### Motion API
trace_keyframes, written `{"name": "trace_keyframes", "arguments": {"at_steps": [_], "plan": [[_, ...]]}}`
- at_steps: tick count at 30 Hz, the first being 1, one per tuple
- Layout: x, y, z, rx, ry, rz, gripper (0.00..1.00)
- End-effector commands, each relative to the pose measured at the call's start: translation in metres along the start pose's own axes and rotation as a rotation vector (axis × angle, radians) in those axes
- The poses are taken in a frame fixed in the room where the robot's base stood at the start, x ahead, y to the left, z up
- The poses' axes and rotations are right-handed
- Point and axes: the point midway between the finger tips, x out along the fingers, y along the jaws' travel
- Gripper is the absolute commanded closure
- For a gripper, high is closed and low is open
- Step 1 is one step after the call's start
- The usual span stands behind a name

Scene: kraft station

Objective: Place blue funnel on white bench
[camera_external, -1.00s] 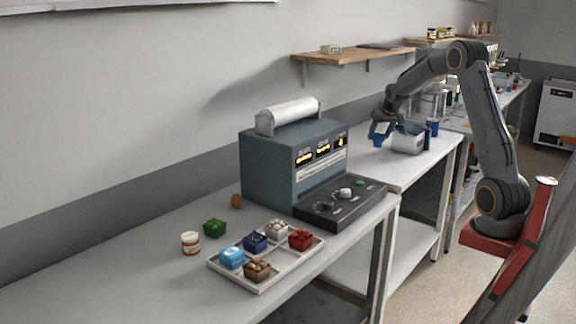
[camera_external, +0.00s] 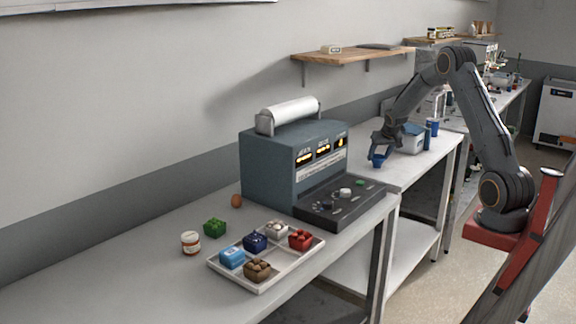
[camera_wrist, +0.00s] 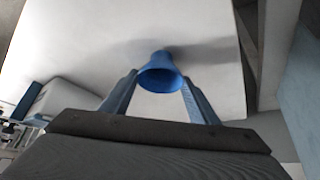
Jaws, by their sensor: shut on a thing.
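The blue funnel (camera_wrist: 160,72) is held between the two fingers of my gripper (camera_wrist: 160,90) in the wrist view, with its wide mouth toward the camera. In the external view the funnel (camera_external: 378,160) hangs below my gripper (camera_external: 381,148), at the white bench (camera_external: 402,180). The bench top (camera_wrist: 205,30) fills much of the wrist view behind the funnel, and a dark shadow lies beside the funnel. I cannot tell whether the funnel touches the bench.
A pale bin (camera_external: 411,140) stands on the bench just right of my gripper, with a blue cup (camera_external: 434,127) behind it. A grey machine (camera_external: 270,165) with a dark panel stands left on the nearer bench. The bench front around the funnel is clear.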

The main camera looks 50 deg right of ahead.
Motion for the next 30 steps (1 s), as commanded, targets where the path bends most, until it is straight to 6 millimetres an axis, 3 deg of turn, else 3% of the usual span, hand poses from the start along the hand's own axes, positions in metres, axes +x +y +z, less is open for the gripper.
{"name": "trace_keyframes", "arguments": {"at_steps": [7,8,11,23,30], "plan": [[0.003,0.0,0.002,0.001,0.0,0.0,0.68],[0.003,0.0,0.002,0.001,0.0,0.0,0.42],[0.002,0.0,0.001,0.001,0.0,0.0,0.27],[-0.002,0.0,-0.001,0.001,0.0,0.0,0.27],[-0.035,0.0,-0.002,0.001,0.004,-0.001,0.27]]}}
